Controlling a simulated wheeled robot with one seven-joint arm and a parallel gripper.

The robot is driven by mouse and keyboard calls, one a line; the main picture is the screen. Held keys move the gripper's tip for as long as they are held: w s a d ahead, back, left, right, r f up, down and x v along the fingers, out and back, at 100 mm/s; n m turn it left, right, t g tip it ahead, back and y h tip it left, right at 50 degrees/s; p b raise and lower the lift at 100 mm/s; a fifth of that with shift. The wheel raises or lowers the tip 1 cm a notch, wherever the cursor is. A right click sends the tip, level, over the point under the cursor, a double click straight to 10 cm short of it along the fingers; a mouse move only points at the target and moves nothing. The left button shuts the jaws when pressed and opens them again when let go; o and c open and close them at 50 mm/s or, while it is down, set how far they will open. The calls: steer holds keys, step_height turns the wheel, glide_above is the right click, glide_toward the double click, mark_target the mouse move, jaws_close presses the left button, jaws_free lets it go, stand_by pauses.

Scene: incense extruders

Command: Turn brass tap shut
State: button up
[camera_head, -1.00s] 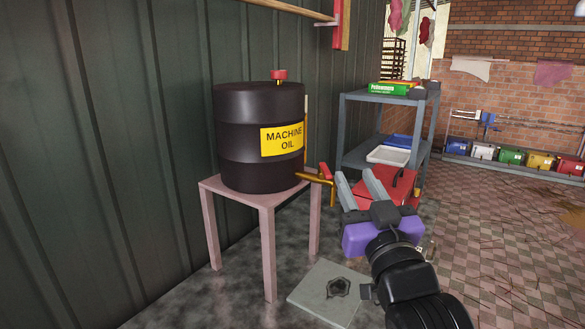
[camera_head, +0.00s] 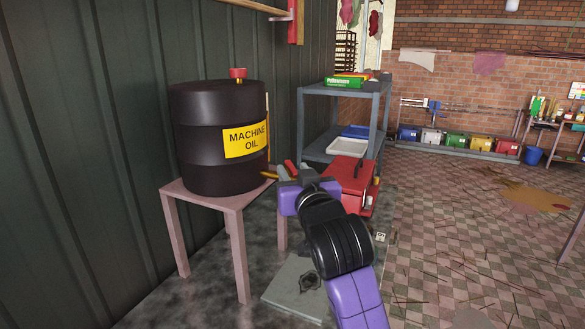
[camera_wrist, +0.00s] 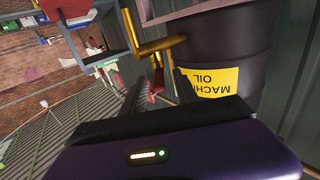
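The brass tap (camera_head: 268,176) sticks out from the lower side of the black machine oil drum (camera_head: 205,150). In the wrist view, which is upside down, the brass tap (camera_wrist: 158,47) shows bright, with its red handle (camera_wrist: 157,80) hanging in the picture between my two fingers. The red handle (camera_head: 290,167) also shows partly in the head view. My gripper (camera_head: 294,172) is at the tap, its fingers apart on either side of the handle. I cannot tell whether a finger touches it. My gripper hides part of the tap in the head view.
The drum stands on a pinkish stool (camera_head: 215,203). A grey plate with a dark hole (camera_head: 285,280) lies on the floor below. A red toolbox (camera_head: 349,180) and a grey shelf (camera_head: 343,90) stand behind my gripper. The tiled floor (camera_head: 450,240) at right is mostly open.

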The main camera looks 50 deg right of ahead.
steer(key=shift+w+d, duration=0.4)
steer(key=shift+w, duration=0.15)
jaws_close()
stand_by(1.1)
